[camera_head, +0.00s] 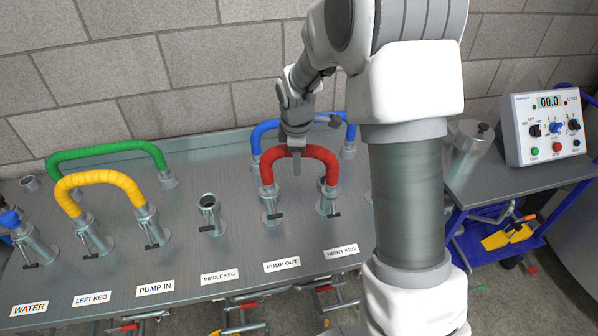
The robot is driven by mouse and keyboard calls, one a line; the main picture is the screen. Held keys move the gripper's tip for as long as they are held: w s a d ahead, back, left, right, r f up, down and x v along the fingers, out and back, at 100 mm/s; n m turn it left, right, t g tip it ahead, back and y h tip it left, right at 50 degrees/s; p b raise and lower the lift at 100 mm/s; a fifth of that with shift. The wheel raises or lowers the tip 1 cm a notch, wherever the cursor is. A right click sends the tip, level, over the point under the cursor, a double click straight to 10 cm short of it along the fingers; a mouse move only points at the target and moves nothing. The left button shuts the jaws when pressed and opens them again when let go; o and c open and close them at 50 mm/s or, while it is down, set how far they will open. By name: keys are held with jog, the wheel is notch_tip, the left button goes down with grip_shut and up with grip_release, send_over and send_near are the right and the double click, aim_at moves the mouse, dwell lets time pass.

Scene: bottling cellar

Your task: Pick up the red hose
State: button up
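The red hose (324,154) stands as an arch on the metal table. Its left end sits on the fitting behind the PUMP OUT label, and its right end on the fitting behind the RIGHT KEG label. I cannot tell whether the fingers touch or squeeze the hose.
A blue hose (264,128) arches behind the red one. A yellow hose (100,177) and a green hose (108,149) arch at the left. The MIDDLE KEG fitting (208,203) is open-topped. A control box (545,125) stands on a blue cart at right.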

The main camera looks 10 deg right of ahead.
grip_shut()
jog(key=shift+r, duration=0.15)
jog(key=shift+r, duration=0.6)
notch_tip(320, 180, up, 3)
jog(key=shift+w+f, duration=0.1)
jog(key=s+d+r, duration=0.1)
jog(key=d+r, duration=0.6)
jog(key=d, duration=0.4)
jog(key=shift+s+d, duration=0.3)
